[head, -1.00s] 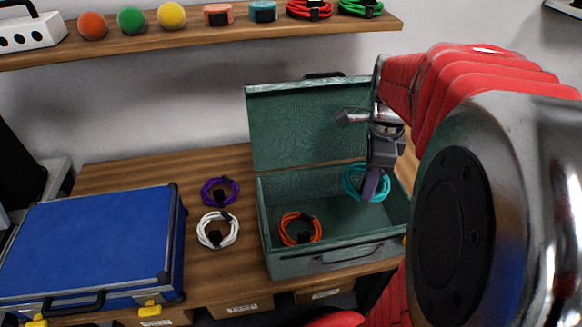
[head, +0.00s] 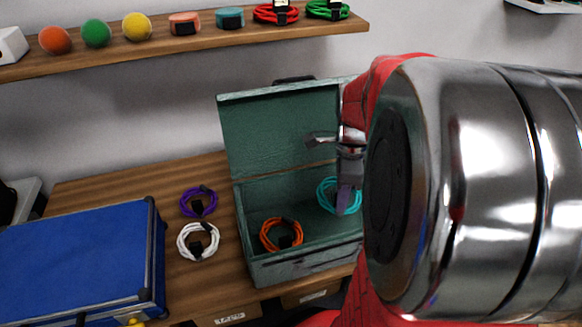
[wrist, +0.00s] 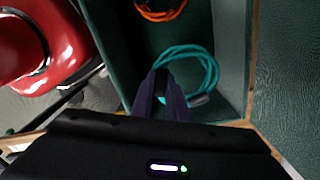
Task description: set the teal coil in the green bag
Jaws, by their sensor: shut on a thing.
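The green bag shows as a green hard case with its lid up, standing on the wooden table; its front wall (head: 300,268) faces me. The teal coil (head: 325,194) is in the right part of the open case, and it also shows in the wrist view (wrist: 212,68). My gripper (head: 346,202) points down into the case and is shut on the coil; its dark fingers (wrist: 162,88) pinch the coil's near side in the wrist view. I cannot tell whether the coil touches the case floor. My arm hides the case's right end.
An orange coil (head: 281,234) lies in the left part of the case. A purple coil (head: 198,202) and a white coil (head: 198,241) lie on the table, left of the case. A closed blue case (head: 75,250) stands further left. A shelf (head: 200,47) with balls and coils runs above.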

